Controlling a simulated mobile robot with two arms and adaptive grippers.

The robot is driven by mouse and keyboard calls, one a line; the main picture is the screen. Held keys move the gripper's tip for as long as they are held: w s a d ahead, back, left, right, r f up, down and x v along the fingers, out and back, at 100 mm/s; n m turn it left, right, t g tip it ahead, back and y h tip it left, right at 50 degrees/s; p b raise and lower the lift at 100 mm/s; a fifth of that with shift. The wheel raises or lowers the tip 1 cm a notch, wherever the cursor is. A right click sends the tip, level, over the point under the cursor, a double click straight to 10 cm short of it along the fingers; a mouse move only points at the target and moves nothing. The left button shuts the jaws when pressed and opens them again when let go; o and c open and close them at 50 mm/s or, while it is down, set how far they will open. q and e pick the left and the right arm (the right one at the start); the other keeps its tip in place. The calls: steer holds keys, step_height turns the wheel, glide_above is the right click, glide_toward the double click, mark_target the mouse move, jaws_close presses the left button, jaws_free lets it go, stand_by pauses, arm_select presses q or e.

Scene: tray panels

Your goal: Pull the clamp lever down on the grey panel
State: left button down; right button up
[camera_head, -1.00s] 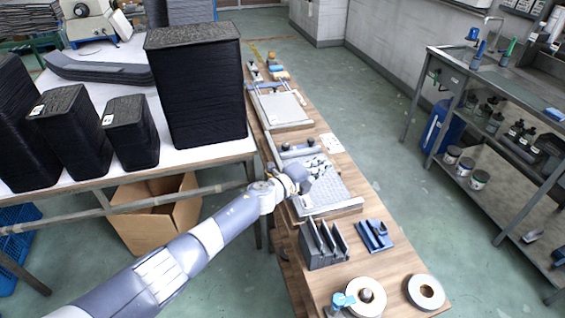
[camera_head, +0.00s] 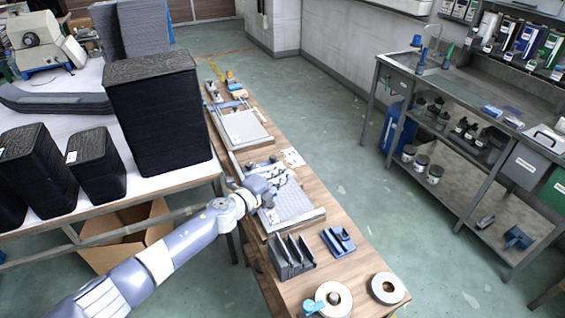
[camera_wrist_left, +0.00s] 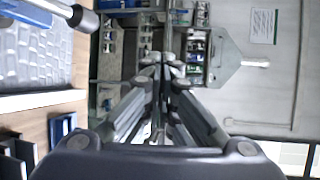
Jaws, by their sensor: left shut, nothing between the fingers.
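The grey panel (camera_head: 298,207) lies on the narrow wooden bench in the head view, with a textured face and a pale rim. Part of it fills the left of the left wrist view (camera_wrist_left: 35,55). A rod with a dark grip end (camera_wrist_left: 83,18), which looks like the clamp lever, reaches over the panel there. My left gripper (camera_head: 284,184) is over the panel's left side in the head view. In the left wrist view its fingers (camera_wrist_left: 166,66) are together and empty, apart from the rod. Small dark parts beside the gripper are too small to tell apart. My right gripper is not in view.
A second panel (camera_head: 243,128) lies farther along the bench. A dark slotted rack (camera_head: 290,258), a blue holder (camera_head: 338,241) and tape rolls (camera_head: 388,288) stand nearer. Tall black stacks (camera_head: 160,115) crowd the white table at left. The floor right of the bench is clear.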

arm_select(q)
steer(key=s+r+p, duration=0.1)
steer(key=r, duration=0.1)
steer(key=s+r, duration=0.1)
steer(key=r, duration=0.1)
steer(key=shift+s+r+p, duration=0.1)
steer(key=shift+s+p, duration=0.1)
steer(key=shift+p, duration=0.15)
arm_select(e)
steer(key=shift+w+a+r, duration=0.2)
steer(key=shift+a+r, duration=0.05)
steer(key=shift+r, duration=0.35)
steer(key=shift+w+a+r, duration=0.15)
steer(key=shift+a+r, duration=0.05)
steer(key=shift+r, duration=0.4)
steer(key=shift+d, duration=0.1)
